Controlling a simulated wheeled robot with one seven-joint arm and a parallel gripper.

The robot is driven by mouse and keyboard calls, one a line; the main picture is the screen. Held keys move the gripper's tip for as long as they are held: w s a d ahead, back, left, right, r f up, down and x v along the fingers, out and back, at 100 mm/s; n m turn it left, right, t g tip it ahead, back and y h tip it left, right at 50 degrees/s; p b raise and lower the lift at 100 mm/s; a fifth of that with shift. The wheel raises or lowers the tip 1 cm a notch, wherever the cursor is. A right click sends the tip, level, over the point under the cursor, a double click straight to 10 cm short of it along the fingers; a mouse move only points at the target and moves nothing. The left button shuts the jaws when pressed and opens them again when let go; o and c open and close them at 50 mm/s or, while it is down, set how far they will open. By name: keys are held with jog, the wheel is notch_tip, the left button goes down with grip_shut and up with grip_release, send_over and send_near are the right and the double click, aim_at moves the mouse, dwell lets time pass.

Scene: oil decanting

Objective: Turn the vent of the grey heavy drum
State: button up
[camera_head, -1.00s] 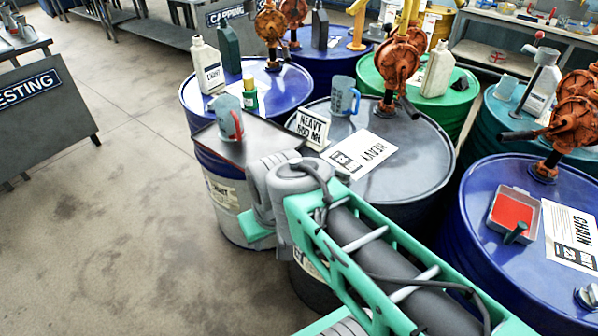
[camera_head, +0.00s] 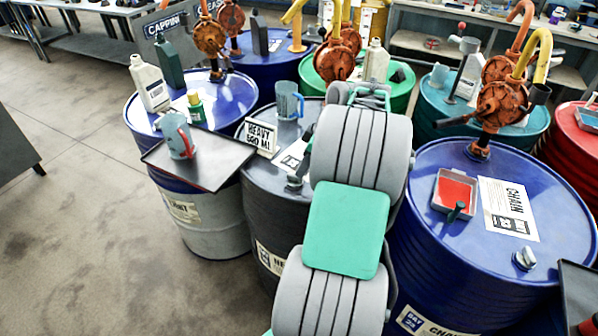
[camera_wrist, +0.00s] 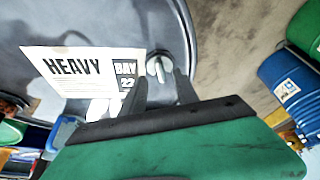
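The grey heavy drum (camera_head: 264,173) stands in the middle of the head view, its right side hidden by my arm. Its top carries a white HEAVY label (camera_head: 291,155). The vent (camera_head: 295,181), a small grey knob, is near the drum's front edge, close to my arm. In the wrist view the vent (camera_wrist: 158,66) lies beside the HEAVY label (camera_wrist: 88,70), just beyond and roughly between my fingertips. My gripper (camera_wrist: 161,82) is open with two dark fingers pointing at it; contact cannot be told. The fingers are hidden in the head view.
A dark tray (camera_head: 205,163) with a red-and-blue jug (camera_head: 178,136) overhangs on the left. A blue jug (camera_head: 288,100) and a HEAVY 500 ML sign (camera_head: 261,137) stand on the drum. A blue CHAIN drum (camera_head: 455,235) with a pump is close on the right.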

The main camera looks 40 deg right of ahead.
aim_at(295, 179)
jog(key=x, duration=0.4)
jog(key=shift+w+f, duration=0.1)
jog(key=shift+f, duration=0.15)
jog(key=shift+c, duration=0.5)
grip_shut()
